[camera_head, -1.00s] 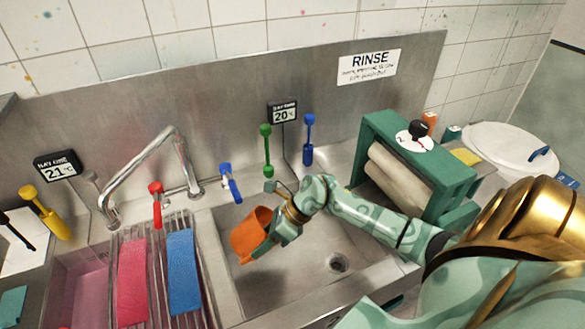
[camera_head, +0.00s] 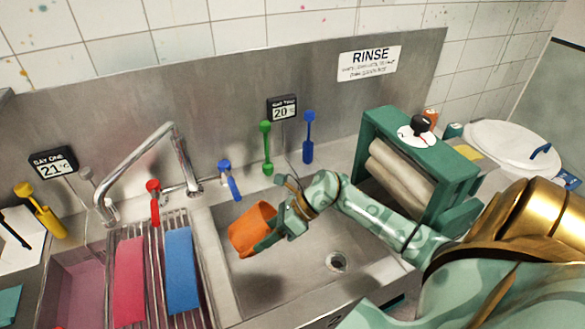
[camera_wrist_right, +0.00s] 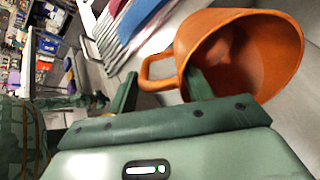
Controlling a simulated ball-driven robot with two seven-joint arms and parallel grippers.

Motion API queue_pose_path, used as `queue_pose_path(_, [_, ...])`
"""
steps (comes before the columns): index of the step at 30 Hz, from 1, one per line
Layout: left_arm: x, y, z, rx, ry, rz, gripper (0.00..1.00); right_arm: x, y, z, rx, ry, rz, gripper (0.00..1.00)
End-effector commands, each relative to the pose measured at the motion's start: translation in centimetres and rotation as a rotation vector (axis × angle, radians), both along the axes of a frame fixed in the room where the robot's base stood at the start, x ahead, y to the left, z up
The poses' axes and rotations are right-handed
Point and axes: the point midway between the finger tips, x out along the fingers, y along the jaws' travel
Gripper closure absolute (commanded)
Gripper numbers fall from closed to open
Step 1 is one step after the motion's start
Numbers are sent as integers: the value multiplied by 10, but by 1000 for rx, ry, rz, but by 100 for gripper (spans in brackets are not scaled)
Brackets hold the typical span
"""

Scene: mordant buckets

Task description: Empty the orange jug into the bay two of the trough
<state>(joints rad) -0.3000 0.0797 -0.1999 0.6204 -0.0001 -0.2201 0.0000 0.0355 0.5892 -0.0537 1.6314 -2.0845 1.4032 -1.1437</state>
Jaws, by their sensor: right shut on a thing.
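The orange jug (camera_head: 250,228) is held tilted above bay two (camera_head: 300,285) of the trough, the bare steel basin on the right under the sign reading 20. My right gripper (camera_head: 270,237) is shut on the jug at its handle side. The wrist view shows the fingers (camera_wrist_right: 162,92) at the handle of the jug (camera_wrist_right: 195,45). The jug's mouth is turned partly to that camera; its visible inside is bare orange, with no liquid seen. No stream shows. My left gripper is not in view.
Bay one (camera_head: 75,290) holds pink liquid at left. A rack with pink (camera_head: 130,280) and blue cloths (camera_head: 181,270) lies beside bay two. The tap (camera_head: 140,150) arches behind. A green roller press (camera_head: 420,170) stands at right, near my arm.

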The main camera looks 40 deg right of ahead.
Motion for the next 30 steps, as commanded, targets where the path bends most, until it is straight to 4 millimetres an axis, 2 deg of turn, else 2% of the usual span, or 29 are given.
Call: queue_pose_path(30, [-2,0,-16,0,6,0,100,-4,-8,8,116,-51,1,92])
